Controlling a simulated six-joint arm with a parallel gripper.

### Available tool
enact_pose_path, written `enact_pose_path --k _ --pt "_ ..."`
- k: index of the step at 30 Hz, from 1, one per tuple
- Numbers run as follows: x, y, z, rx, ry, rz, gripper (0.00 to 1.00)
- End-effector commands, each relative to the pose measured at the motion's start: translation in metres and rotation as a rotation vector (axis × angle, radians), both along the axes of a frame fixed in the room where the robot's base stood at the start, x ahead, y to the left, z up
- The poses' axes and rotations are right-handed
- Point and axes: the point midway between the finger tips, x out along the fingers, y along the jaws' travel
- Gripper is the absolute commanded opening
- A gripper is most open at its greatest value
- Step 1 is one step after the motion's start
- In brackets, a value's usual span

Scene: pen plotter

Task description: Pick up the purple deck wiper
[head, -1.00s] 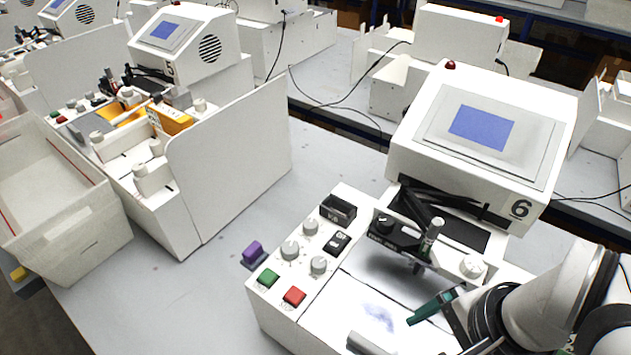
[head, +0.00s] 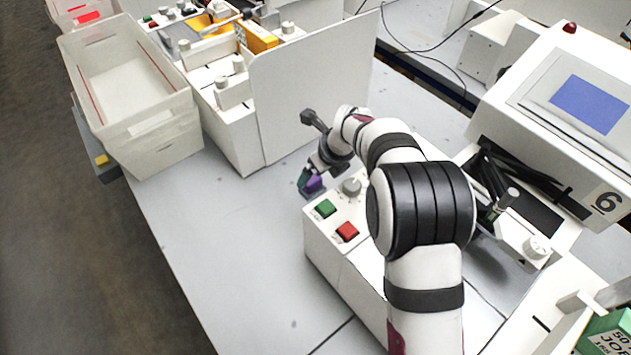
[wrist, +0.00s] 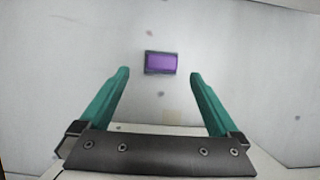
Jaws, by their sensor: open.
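The purple deck wiper (head: 313,183) is a small purple block on a dark base. It stands on the grey table just beyond the left edge of the plotter's control panel. In the wrist view the wiper (wrist: 161,62) lies ahead of the fingertips, near the middle between them and apart from both. My gripper (wrist: 160,75) has two teal fingers, spread wide, with nothing between them. The other finger is hard to make out there.
The control panel with a green button (head: 325,208), a red button (head: 347,231) and a knob (head: 352,187) is close beside the wiper. A white upright panel (head: 315,90) stands behind. A bin (head: 160,128) is at the left. The table (head: 215,235) in front is clear.

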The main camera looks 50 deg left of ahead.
Motion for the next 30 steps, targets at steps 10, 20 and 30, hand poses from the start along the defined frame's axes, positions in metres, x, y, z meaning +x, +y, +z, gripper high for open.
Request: enact_pose_path --k 10,20,30 --pt "0.003 0.024 -0.053 0.001 -0.001 0.002 0.97" --pt "0.003 0.027 -0.060 0.003 -0.002 0.001 0.90" --pt "0.003 0.027 -0.060 0.003 -0.002 0.001 0.29"
